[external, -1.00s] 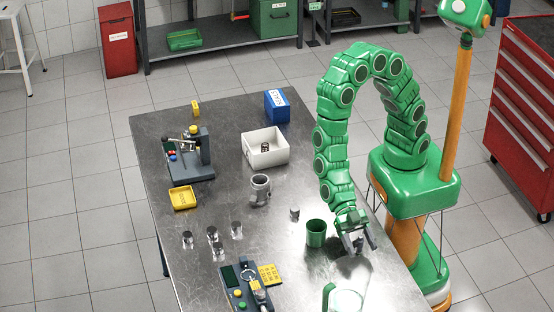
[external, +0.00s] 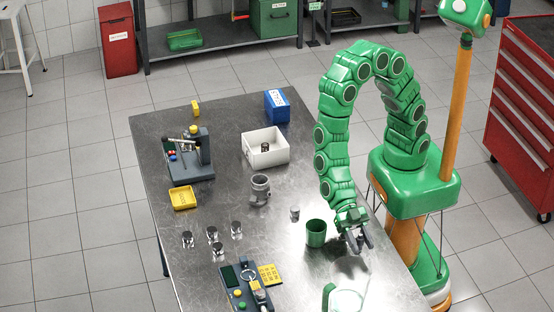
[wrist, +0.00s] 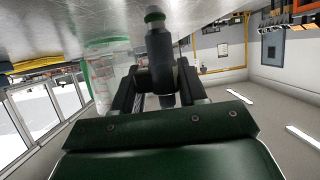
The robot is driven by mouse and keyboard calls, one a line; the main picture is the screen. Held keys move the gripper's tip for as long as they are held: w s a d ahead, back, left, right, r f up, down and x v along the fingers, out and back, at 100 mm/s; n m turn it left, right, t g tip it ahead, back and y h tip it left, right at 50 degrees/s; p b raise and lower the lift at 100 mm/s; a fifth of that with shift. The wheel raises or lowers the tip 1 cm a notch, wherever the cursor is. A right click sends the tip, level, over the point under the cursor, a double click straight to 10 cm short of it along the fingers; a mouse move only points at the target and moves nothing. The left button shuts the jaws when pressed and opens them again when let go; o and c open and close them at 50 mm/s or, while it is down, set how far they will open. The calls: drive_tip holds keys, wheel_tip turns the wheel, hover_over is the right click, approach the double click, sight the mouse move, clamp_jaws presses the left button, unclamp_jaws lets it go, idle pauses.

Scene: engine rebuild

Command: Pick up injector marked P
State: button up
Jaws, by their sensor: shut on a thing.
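My gripper (external: 359,242) is shut on a dark injector (wrist: 160,55) and holds it just above the metal table, right of the green cup (external: 316,233). In the wrist view the injector stands between the two fingers of my gripper (wrist: 158,92). It has a dark grey body, a thin green band and a pale grey tip pointing toward the table surface. No letter P can be read on it. In the external view the fingers mostly hide the injector.
A clear jar with a green handle (external: 328,296) stands at the table's near edge. A small metal cylinder (external: 295,213) is behind the cup. A white bin (external: 286,150), a yellow tray (external: 182,198) and several metal cylinders stand farther left.

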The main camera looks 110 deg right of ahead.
wheel_tip(320, 180, up, 9)
idle(0.5)
